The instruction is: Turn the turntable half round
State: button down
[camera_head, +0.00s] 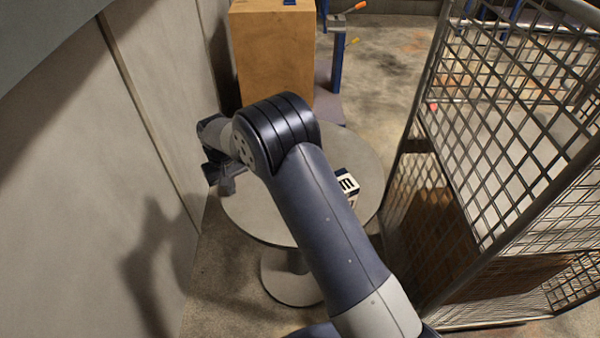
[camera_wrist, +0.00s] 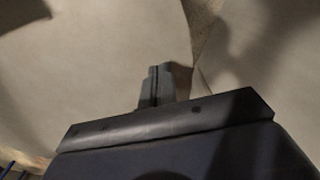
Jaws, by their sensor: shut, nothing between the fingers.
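The turntable is a round, pale grey top (camera_head: 262,213) on a pedestal with a round foot. My arm crosses over it and hides its middle. A small white and dark block with black marks (camera_head: 347,184) sits on it, right of my arm. My gripper (camera_head: 226,185) is at the turntable's left rim, by the wall. In the wrist view my gripper (camera_wrist: 155,73) is shut, its fingers together, with the pale turntable surface (camera_wrist: 100,70) around them. A small brownish patch shows just right of the fingers; I cannot tell whether it is a part or a shadow, nor whether they touch.
A grey wall (camera_head: 110,180) stands close on the left. A brown box (camera_head: 272,50) stands behind the turntable. A wire mesh cage (camera_head: 500,150) stands close on the right. Open concrete floor (camera_head: 385,60) lies at the back, between the box and the cage.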

jog(key=shift+w+a, duration=0.2)
jog(key=shift+w, duration=0.15)
jog(key=shift+w+a+p, duration=0.15)
jog(key=shift+w+a, duration=0.1)
jog(key=shift+w, duration=0.8)
jog(key=shift+w+a+p, duration=0.15)
jog(key=shift+w+a, duration=0.1)
jog(key=shift+w, duration=0.8)
jog(key=shift+r, duration=0.1)
notch_tip(320, 180, up, 9)
jog(key=p, duration=0.5)
notch_tip(320, 180, down, 10)
jog(key=b, duration=0.5)
jog(key=shift+r, duration=0.2)
jog(key=shift+s+r, duration=0.2)
jog(key=shift+s, duration=0.05)
